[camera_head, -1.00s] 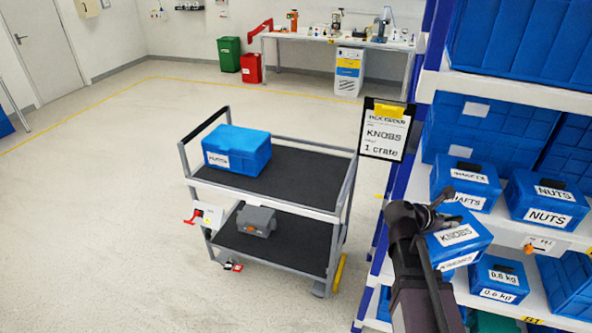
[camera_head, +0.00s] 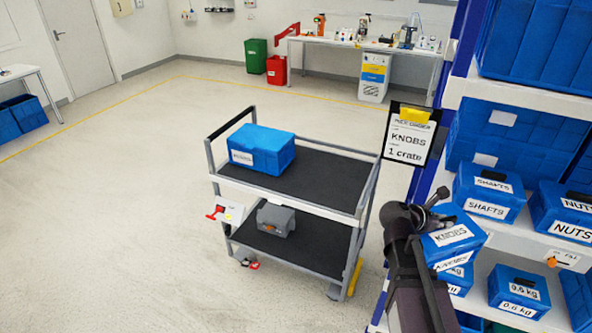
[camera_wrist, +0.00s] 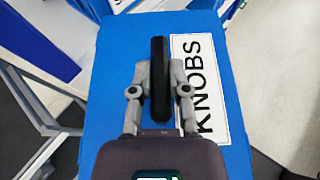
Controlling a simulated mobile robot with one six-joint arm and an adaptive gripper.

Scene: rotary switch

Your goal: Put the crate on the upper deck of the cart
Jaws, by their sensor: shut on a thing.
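My gripper (camera_wrist: 160,92) is shut on the black handle (camera_wrist: 158,70) of the blue KNOBS crate (camera_wrist: 108,75) in the wrist view. In the head view the KNOBS crate (camera_head: 452,236) hangs from my gripper (camera_head: 425,212) in front of the shelf, and my arm hides part of it. The cart (camera_head: 308,210) stands left of my arm. Its dark upper deck (camera_head: 325,180) holds one blue crate (camera_head: 262,150) at the left end, and the right part of the deck is bare.
The lower deck (camera_head: 320,250) holds a grey box (camera_head: 276,220). An order board (camera_head: 408,140) reading KNOBS, 1 crate stands at the cart's right end. The shelf (camera_head: 520,232) with SHAFTS (camera_head: 488,192) and NUTS crates (camera_head: 565,212) is close on the right. Open floor lies left.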

